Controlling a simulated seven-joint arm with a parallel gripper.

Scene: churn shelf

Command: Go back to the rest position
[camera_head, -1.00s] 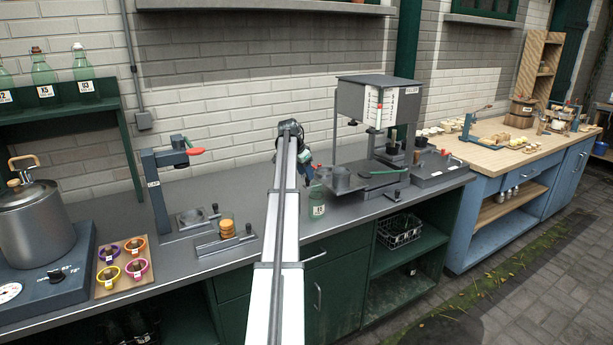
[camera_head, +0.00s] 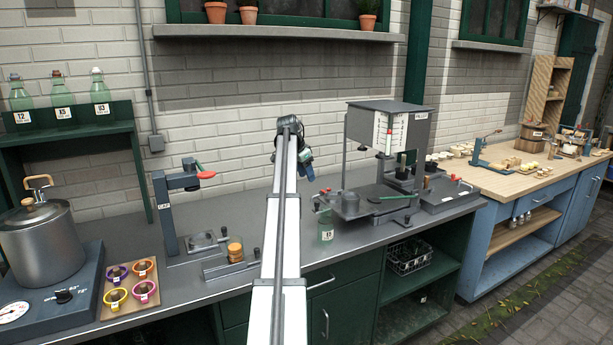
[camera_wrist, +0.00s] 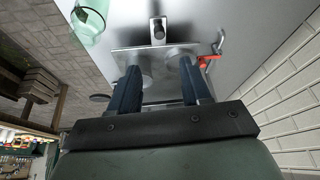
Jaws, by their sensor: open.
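My gripper (camera_wrist: 158,90) is open and empty in the wrist view, its two dark blue fingers apart. In the head view my gripper (camera_head: 307,170) is partly hidden at the far end of my pale arm, raised above the grey counter (camera_head: 330,282). Below the fingers in the wrist view is a grey metal plate fixture with a red handle (camera_wrist: 207,58). A green glass bottle (camera_head: 326,225) stands on the counter right of my arm. A green glass vessel also shows at the upper left of the wrist view (camera_wrist: 90,22).
A filler machine (camera_head: 385,130) stands right of my arm, a capping stand (camera_head: 165,212) left of it. A pot (camera_head: 38,245) and a board of small cups (camera_head: 117,306) are at the far left. Bottles (camera_head: 62,97) stand on a green shelf. A blue-fronted wooden bench (camera_head: 510,180) is at right.

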